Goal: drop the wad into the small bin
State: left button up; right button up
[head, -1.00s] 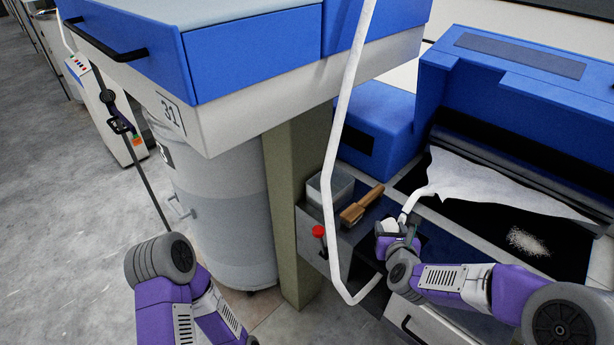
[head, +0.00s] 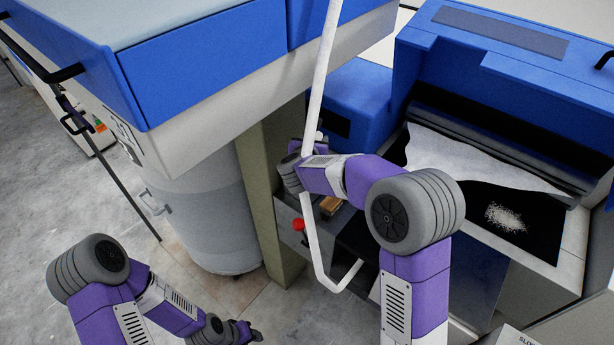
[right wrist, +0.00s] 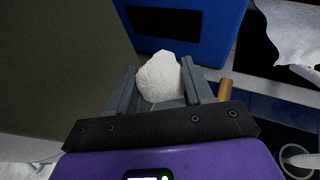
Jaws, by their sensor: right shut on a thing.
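The wad (right wrist: 160,77) is a white, rounded lump between the fingers of my right gripper (right wrist: 163,90), which is shut on it in the right wrist view. In the head view my right gripper (head: 290,170) is beside the green-grey post, above the left end of the dark shelf; its fingers and the wad are hard to make out there. I cannot make out the small bin; my right gripper and forearm cover that part of the shelf. My left gripper (head: 250,334) is low in the head view, away from the shelf, its finger gap unclear.
A white bent tube (head: 322,80) runs down in front of the shelf, close to my right arm. A red knob (head: 298,225) is on the shelf's front. A wooden-handled tool (head: 330,205) lies partly hidden on the shelf. The post (head: 258,200) stands left, and a blue machine (head: 480,70) right.

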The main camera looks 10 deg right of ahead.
notch_tip(320, 180, down, 6)
jog(key=b, duration=0.3)
jog(key=shift+w+a+r+b, duration=0.1)
jog(key=shift+b, duration=0.25)
jog(key=o, duration=1.1)
jog(key=v, duration=0.7)
jog(key=shift+s+a+r, duration=0.1)
jog(key=shift+s+r, duration=0.05)
jog(key=shift+s, duration=0.1)
